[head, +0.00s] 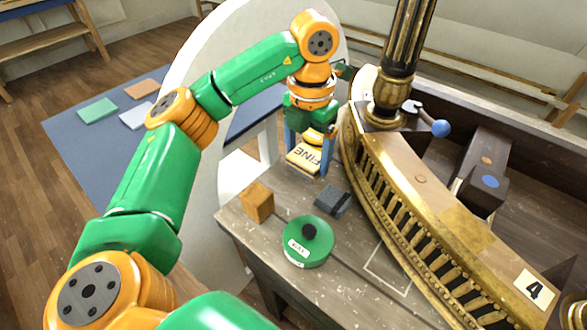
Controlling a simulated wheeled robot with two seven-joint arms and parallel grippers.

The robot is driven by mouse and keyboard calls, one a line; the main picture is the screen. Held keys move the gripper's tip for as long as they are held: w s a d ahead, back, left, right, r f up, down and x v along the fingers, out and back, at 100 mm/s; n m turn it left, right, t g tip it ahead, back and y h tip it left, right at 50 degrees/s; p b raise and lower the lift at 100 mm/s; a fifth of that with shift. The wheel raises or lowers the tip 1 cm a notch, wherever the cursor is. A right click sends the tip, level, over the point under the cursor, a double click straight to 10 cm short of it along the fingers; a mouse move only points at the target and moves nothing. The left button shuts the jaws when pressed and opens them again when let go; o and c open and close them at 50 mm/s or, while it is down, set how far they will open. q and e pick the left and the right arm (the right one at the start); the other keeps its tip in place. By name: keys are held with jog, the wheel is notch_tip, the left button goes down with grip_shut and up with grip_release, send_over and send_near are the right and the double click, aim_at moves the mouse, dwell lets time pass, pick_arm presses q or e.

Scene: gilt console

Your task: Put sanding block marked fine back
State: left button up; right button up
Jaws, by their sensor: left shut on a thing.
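The sanding block marked FINE (302,158) is pale yellow with dark lettering on a light label. My left gripper (308,162) is shut on it, with a blue finger at either side. The block is held near the back of the grey wooden bench top (350,238), just left of the curved gilt piece; I cannot tell how high it is above the top. A thin pale rectangular outline (388,268) is marked on bare bench top in front of the gilt piece. My right gripper is not in view.
On the bench stand a tan block (257,203), a dark grey block (332,201) and a round green tin (308,251) with a dark knob. The curved gilt balustrade (410,205), with a black column (403,50), bounds the right side. The outlined patch is clear.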

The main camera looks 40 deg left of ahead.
pick_arm(q)
jog(key=a+f, duration=0.1)
jog(key=f, duration=0.1)
jog(key=w+a+f+p, duration=0.1)
jog(key=a+f, duration=0.1)
jog(key=w+a+f, duration=0.1)
jog(key=a+f, duration=0.1)
jog(key=shift+w, duration=0.15)
notch_tip(320, 180, down, 3)
jog(key=shift+d+r+p, duration=0.1)
jog(key=shift+p, duration=0.75)
jog(key=shift+f, duration=0.4)
jog(key=o, duration=1.2)
jog(key=shift+o, duration=0.2)
jog(key=shift+r, duration=0.15)
jog(key=shift+r, duration=0.35)
notch_tip(320, 180, up, 11)
jog(key=b, duration=0.1)
jog(key=shift+r, duration=0.2)
